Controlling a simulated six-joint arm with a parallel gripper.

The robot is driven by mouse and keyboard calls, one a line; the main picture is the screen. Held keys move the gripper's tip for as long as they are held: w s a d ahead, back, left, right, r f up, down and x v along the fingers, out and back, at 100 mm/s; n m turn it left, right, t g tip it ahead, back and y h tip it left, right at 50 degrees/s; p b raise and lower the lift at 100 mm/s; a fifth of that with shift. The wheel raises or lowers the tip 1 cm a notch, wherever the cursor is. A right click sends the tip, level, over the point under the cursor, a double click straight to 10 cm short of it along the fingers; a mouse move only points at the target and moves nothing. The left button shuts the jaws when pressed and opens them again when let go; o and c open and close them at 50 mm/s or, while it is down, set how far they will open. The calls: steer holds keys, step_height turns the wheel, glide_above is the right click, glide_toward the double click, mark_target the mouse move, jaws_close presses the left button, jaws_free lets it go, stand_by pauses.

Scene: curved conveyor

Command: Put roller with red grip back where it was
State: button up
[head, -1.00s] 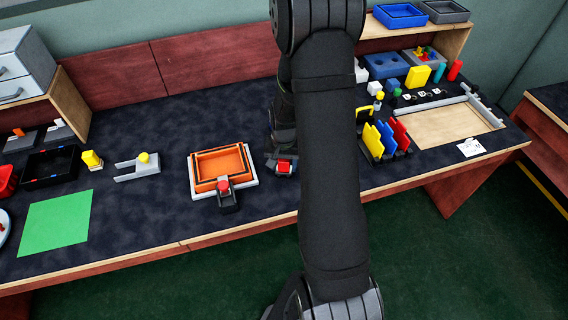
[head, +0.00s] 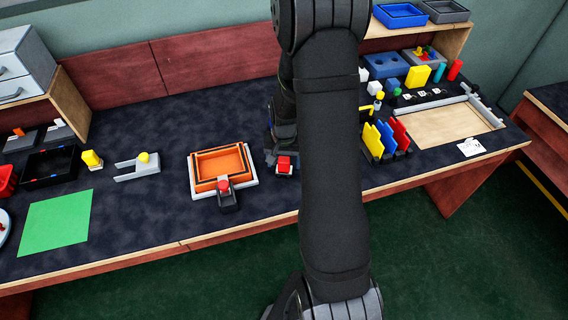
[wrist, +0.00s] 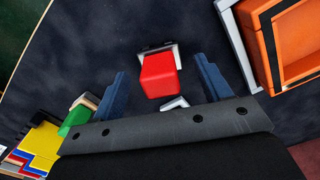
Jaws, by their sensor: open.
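The roller with red grip (head: 284,164) stands on the dark table top, just right of the orange tray, with grey parts around the base of its red grip. In the wrist view the red grip (wrist: 160,76) shows between and beyond the two blue fingers of my gripper (wrist: 161,68). The fingers are spread, with a gap on both sides of the grip, and hold nothing. Pale grey parts show above and below the grip there. In the head view my arm hides most of the gripper.
The orange tray (head: 245,160) in a white frame stands close by on the left, with another red-topped dark piece (head: 223,186) at its front. Yellow, blue and red upright plates (head: 386,137) stand right of my arm. The table front, near the green sheet (head: 55,221), is clear.

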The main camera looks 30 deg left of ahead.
step_height(320, 180, up, 10)
steer(key=shift+r, duration=0.25)
steer(key=shift+f, duration=0.1)
steer(key=shift+f, duration=4.6)
steer(key=shift+f, duration=0.1)
